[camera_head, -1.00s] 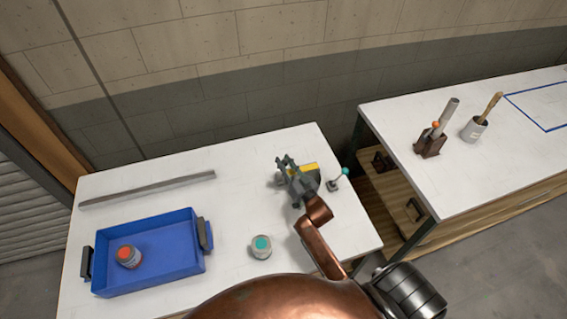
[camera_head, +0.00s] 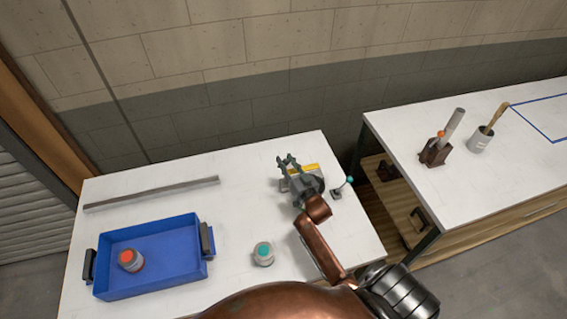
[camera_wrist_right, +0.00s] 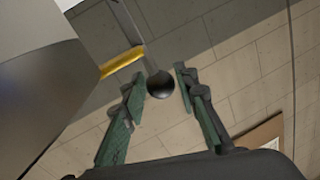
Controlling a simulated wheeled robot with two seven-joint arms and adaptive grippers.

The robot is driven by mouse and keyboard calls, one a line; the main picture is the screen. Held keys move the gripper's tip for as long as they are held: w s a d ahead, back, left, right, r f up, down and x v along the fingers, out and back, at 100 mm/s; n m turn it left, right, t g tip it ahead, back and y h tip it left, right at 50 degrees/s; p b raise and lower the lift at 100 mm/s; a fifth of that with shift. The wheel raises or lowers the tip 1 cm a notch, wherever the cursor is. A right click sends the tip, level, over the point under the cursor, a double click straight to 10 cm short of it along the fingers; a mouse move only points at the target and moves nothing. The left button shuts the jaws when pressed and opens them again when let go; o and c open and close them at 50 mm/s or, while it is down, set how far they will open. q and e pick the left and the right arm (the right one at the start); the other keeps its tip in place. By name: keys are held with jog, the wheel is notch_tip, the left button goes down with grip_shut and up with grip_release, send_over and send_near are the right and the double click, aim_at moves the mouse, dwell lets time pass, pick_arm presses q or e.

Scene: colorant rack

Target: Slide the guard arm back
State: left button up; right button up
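My right gripper (camera_head: 289,161) is over the right part of the near white table, beside a dark unit with a yellow strip (camera_head: 308,170). In the right wrist view its two green-padded fingers (camera_wrist_right: 160,88) are apart. A black ball knob (camera_wrist_right: 160,86) shows between the fingertips, with no clear contact on either side. A thin grey bar (camera_wrist_right: 128,28) runs up from the knob; it appears to be the guard arm. A yellow strip (camera_wrist_right: 122,62) and a large grey body (camera_wrist_right: 50,70) are left of it. My gripper hides most of the unit in the head view. My left gripper is not in view.
A small teal-knobbed lever (camera_head: 345,187) stands right of my gripper. A teal-topped can (camera_head: 263,254), a blue tray (camera_head: 180,272) holding a red-topped can (camera_head: 131,260), and a long grey strip (camera_head: 150,193) are on the table. A second table (camera_head: 490,185) stands right, across a gap.

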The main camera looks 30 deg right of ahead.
jog(key=shift+o, duration=1.2)
jog(key=shift+s+a+f, duration=0.1)
jog(key=shift+s, duration=0.15)
jog(key=s, duration=0.3)
jog(key=s+a, duration=0.1)
jog(key=s, duration=0.7)
jog(key=shift+s+a, duration=0.2)
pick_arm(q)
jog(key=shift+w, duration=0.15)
